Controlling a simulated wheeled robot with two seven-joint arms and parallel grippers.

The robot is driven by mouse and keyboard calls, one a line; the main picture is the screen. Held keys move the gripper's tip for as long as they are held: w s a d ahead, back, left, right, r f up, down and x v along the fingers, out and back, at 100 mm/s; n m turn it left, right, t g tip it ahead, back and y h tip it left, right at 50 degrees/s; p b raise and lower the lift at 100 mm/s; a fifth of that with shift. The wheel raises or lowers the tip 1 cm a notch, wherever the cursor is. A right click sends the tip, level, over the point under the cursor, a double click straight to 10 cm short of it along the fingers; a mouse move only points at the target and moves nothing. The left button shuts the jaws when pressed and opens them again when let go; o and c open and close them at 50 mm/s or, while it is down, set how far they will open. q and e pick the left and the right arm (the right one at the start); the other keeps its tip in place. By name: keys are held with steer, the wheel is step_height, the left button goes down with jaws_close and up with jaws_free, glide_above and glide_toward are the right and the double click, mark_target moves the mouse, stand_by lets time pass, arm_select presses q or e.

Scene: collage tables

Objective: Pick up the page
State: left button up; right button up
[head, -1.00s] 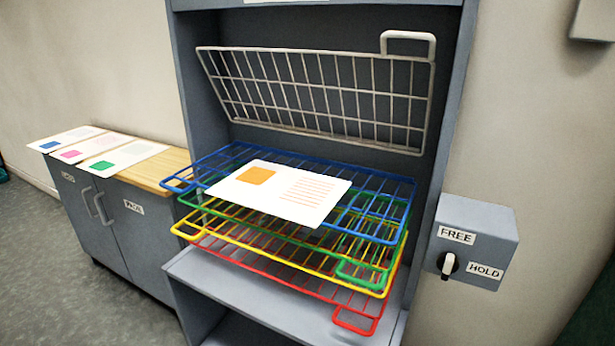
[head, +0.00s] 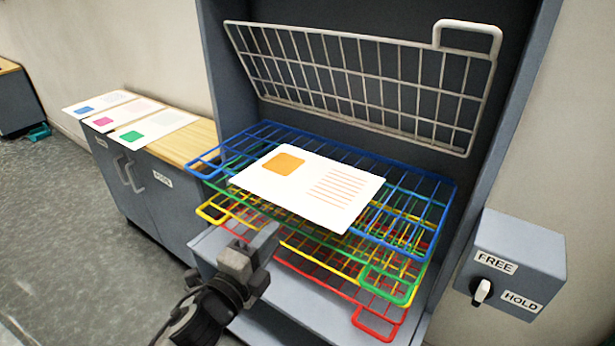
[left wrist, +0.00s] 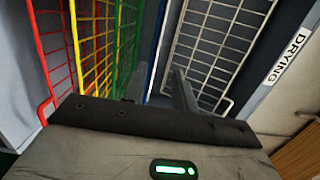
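The page (head: 325,185) is a white sheet with an orange square and orange lines. It lies flat on the blue wire rack (head: 265,130), its front corner jutting past the rack's front. My left gripper (head: 265,240) is in front of and below the page's front left edge, apart from it in the head view. In the left wrist view my left gripper (left wrist: 160,92) shows two spread fingers with a gap between them, and nothing is visibly held. The blue rack's edge (left wrist: 157,50) appears there nearly edge-on, beyond the gap. My right gripper is not in view.
Green (head: 385,285), yellow (head: 210,213) and red (head: 375,322) racks lie below the blue one. A white rack (head: 350,75) is tilted up above. Three other pages lie on the low cabinet (head: 185,145) at left. A FREE/HOLD switch box (head: 520,250) is at right.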

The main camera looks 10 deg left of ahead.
arm_select(q)
steer(key=x, duration=0.7)
steer(key=shift+w+d+f+p, duration=0.15)
steer(key=shift+w+d+p, duration=0.2)
steer(key=shift+p, duration=0.1)
jaws_close()
